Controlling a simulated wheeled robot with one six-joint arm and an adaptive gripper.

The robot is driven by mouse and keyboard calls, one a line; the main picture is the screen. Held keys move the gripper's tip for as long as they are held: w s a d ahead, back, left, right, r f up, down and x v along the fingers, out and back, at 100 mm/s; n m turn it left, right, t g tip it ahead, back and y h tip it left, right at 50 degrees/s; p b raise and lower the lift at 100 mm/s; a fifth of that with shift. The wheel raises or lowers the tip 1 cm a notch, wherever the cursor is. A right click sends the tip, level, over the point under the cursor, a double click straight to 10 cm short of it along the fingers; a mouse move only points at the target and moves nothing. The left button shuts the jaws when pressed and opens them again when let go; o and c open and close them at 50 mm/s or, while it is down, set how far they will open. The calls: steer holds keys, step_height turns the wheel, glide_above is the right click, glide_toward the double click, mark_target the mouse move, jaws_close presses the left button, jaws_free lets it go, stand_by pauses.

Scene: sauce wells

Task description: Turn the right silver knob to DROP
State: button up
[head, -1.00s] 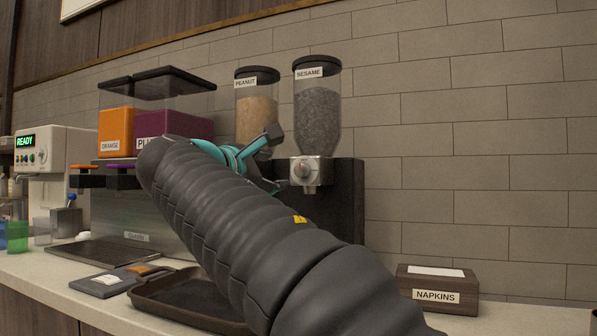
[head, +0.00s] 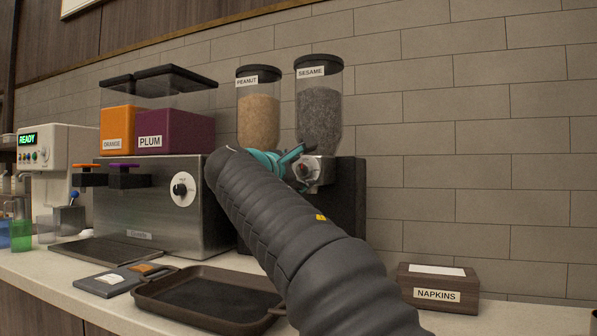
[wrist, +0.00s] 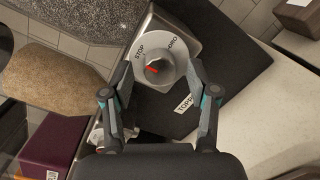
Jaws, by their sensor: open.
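The right silver knob (head: 309,171) sits below the sesame dispenser (head: 319,118), partly covered by my gripper in the head view. In the wrist view the knob (wrist: 158,68) is at the middle of a pale round dial marked STOP at upper left and DROP at upper right. My gripper (wrist: 160,78) is open, with one finger on each side of the dial. I cannot tell whether either finger touches it.
The peanut dispenser (head: 258,122) stands just left; part of its dial shows in the wrist view. The steel juice machine (head: 150,207) is further left. A brown tray (head: 160,309) lies on the counter below my arm. A napkin box (head: 437,288) stands at right.

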jaws_close()
steer(key=shift+m, duration=0.3)
steer(key=m, duration=0.3)
steer(key=shift+r+m, duration=0.15)
steer(key=shift+m, duration=0.15)
steer(key=m, duration=0.4)
steer(key=shift+g+y, duration=0.3)
steer(key=m+b, duration=0.1)
steer(key=m, duration=0.3)
steer(key=shift+y, duration=0.3)
steer(key=shift+d+r+m+y+b, duration=0.1)
steer(key=shift+m+y+b, duration=0.4)
steer(key=shift+m, duration=1.5)
